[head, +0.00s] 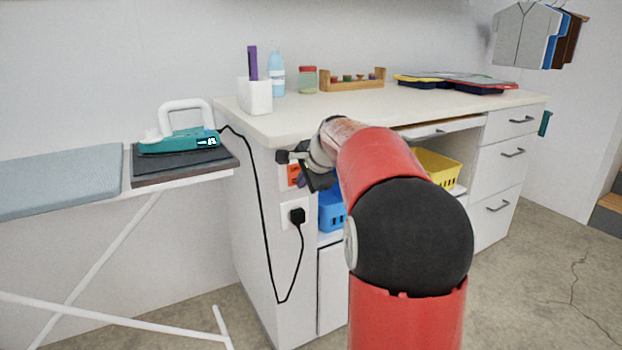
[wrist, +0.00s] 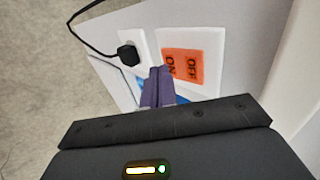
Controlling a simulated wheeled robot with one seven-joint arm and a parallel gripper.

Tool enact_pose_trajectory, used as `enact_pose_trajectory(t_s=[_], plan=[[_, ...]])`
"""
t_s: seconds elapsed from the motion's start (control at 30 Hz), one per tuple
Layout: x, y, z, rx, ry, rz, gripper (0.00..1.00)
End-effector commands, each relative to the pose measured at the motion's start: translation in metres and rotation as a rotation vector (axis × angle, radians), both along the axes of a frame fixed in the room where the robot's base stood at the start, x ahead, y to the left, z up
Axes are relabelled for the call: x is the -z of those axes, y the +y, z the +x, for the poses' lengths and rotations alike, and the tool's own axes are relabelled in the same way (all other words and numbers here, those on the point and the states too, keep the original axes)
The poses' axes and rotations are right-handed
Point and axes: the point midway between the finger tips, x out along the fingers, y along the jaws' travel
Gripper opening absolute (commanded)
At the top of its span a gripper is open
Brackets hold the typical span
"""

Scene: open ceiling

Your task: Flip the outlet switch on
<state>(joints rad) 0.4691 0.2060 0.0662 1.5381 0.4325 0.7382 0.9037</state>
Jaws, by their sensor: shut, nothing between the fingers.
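The orange switch (wrist: 186,66) sits on a white plate on the side panel of the white desk. Its OFF and ON labels appear sideways in the wrist view, with ON on the left. It shows in the head view (head: 293,174) as a small orange patch, partly hidden by my arm's end. My gripper (wrist: 160,72) has its purple fingers together and empty. The fingertips appear beside the ON end, overlapping the plate's edge; I cannot tell whether they touch it. In the head view my gripper (head: 300,180) is at the desk's side panel, mostly hidden.
A black plug (head: 297,216) sits in the outlet below the switch, its cord hanging from the iron (head: 180,140) on the ironing board (head: 60,182). The desk top (head: 350,105) overhangs above. Blue (head: 331,212) and yellow (head: 436,168) baskets stand inside the desk.

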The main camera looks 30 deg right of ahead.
Motion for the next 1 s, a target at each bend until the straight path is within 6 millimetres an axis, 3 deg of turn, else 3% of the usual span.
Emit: enact_pose_trajectory(t_s=[0.73,1.0], plan=[[0.0034,0.0006,0.0126,0.001,-0.002,0.001,0.0],[-0.006,0.0005,0.0125,0.001,-0.002,0.001,0.0]])
